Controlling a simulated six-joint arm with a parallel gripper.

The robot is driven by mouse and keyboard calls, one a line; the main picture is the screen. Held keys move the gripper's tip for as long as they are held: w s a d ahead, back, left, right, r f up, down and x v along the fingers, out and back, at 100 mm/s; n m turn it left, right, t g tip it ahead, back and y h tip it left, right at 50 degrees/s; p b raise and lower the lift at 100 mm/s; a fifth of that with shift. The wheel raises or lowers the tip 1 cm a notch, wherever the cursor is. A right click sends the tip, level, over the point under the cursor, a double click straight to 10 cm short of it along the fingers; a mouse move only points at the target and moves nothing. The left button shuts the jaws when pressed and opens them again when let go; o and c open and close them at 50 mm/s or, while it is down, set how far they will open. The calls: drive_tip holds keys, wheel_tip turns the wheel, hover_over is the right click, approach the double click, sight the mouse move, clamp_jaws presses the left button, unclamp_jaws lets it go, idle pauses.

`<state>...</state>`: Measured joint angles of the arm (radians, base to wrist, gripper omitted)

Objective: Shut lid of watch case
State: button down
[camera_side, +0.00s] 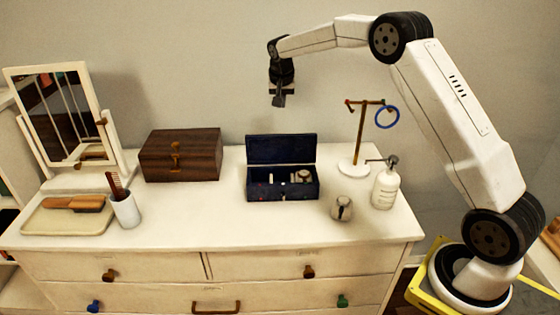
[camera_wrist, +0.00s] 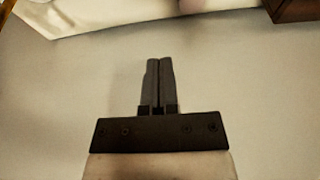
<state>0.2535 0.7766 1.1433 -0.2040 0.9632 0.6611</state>
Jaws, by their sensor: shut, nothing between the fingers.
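The watch case (camera_side: 250,190) is a dark blue box on the dresser top, near its middle. Its lid (camera_side: 281,149) stands open, raised upright at the back. Inside lies a watch (camera_side: 303,176) with a light face, and some small items to its left that I cannot make out. My gripper (camera_side: 279,101) is shut and empty, pointing down in the air well above the case and apart from it. In the wrist view the two dark fingers (camera_wrist: 158,62) are together, with nothing between them. The watch case does not show clearly in the wrist view.
A brown wooden box (camera_side: 181,155) stands left of the case. A stand with a blue ring (camera_side: 387,117), a white pump bottle (camera_side: 385,187) and a small metal pot (camera_side: 342,208) stand to the right. A mirror (camera_side: 65,115), tray (camera_side: 50,225) and cup (camera_side: 126,211) are at left.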

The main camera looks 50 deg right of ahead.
sight(281, 147)
wheel_tip(281, 147, down, 8)
drive_tip(key=shift+s+a+f, duration=0.2)
drive_tip(key=shift+s+a, duration=0.25)
idle(0.7)
